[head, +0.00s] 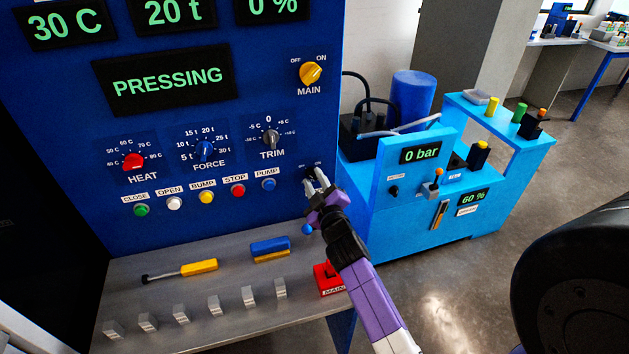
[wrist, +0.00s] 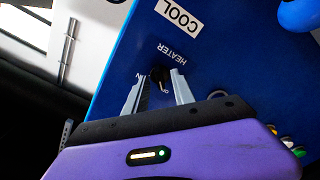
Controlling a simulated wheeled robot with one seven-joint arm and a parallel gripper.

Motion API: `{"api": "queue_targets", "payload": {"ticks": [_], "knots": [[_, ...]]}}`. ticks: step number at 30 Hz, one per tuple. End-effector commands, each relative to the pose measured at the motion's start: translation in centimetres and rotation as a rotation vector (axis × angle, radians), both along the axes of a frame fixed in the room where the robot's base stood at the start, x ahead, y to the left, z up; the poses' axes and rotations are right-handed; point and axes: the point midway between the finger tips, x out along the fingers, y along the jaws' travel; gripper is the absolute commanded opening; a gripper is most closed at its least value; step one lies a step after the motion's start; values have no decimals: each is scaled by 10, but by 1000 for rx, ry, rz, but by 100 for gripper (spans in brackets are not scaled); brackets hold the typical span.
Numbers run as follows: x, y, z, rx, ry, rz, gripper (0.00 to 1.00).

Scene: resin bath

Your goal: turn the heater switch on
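The heater switch (wrist: 158,74) is a small dark knob on the blue panel, above the word HEATER, which reads upside down in the wrist view. In the head view the switch (head: 308,172) is partly hidden by my fingertips, with small OFF and ON marks above it. My gripper (head: 316,181) is at the lower right of the blue panel. In the wrist view my gripper (wrist: 159,86) has its two grey fingers apart, one on each side of the knob. The fingers look clear of the knob, with narrow gaps. Which way the switch points is hard to tell.
The yellow MAIN knob (head: 311,73) is above, and coloured push buttons (head: 238,190) are to the left. Below, a grey shelf (head: 190,305) carries a yellow-handled tool (head: 198,267), a blue block (head: 270,247) and several metal blocks. A light-blue machine (head: 400,220) stands to the right.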

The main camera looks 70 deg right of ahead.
Motion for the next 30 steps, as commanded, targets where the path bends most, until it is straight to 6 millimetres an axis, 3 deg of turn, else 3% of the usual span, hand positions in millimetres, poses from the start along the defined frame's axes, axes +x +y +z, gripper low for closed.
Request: {"api": "queue_targets", "payload": {"ticks": [2,7,20,30], "knots": [[0,0,0,0,0,0,31],[0,0,0,0,0,0,0],[0,1,-1,21,-24,1,0],[0,1,-3,157,-187,2,0]]}}
